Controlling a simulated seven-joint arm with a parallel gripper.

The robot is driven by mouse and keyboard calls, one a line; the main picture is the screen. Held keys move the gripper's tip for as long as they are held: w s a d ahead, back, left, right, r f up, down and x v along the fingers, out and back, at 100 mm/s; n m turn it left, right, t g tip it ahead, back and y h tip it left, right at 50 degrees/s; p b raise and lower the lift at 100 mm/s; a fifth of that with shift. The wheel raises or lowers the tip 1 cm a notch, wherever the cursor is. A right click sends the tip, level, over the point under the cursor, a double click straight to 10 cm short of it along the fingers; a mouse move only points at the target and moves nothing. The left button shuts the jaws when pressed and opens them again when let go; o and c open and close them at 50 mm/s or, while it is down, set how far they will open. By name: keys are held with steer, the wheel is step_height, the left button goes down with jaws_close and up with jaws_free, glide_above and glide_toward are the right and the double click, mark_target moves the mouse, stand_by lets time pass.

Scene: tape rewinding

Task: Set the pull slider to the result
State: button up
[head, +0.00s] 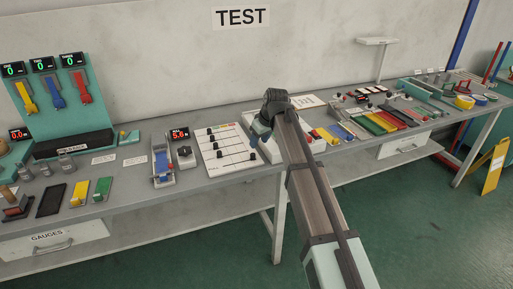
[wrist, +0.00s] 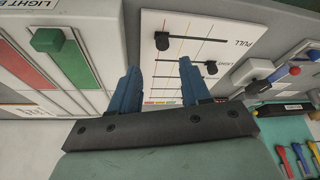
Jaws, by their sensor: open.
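The white slider panel (head: 222,152) lies on the bench, left of my gripper (head: 256,134) in the head view. In the wrist view the panel (wrist: 185,22) shows dark tracks with black knobs. The knob (wrist: 162,41) nearest the "PULL" lettering stands at the left part of its track. Other knobs (wrist: 211,67) sit further right. My gripper (wrist: 158,88) is open and empty, its blue fingers apart over the panel's left part, with no knob between them. A red display (head: 180,134) left of the panel seems to read 5.6.
A blue-and-grey device (head: 162,167) stands left of the panel. Coloured bars (head: 370,124) lie to the right on the bench. The wall is behind.

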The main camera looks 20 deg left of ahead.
steer(key=v, duration=0.6)
stand_by(0.6)
steer(key=s+d+f+m+g+h, duration=0.1)
steer(key=s+d+f+m, duration=0.2)
steer(key=s+d+f, duration=0.7)
steer(key=d+f+m+h, duration=0.15)
steer(key=d+f, duration=0.55)
steer(key=f, duration=0.9)
steer(key=s+d+f+m+g+h, duration=0.1)
steer(key=s+d+f+m, duration=0.35)
steer(key=d+f, duration=0.6)
steer(key=s+d+f+m+g, duration=0.1)
steer(key=s+d+f+g, duration=0.1)
steer(key=s+d+f, duration=0.5)
steer(key=s+d+f+m+g, duration=0.1)
steer(key=s+d+f, duration=0.6)
steer(key=s, duration=0.8)
steer(key=s+d+f+m+g, duration=0.1)
steer(key=s+d+f+g, duration=0.2)
steer(key=s+d+f, duration=0.4)
steer(key=s+f, duration=0.3)
steer(key=s, duration=0.2)
steer(key=shift+m+g, duration=0.3)
steer(key=shift+g, duration=0.1)
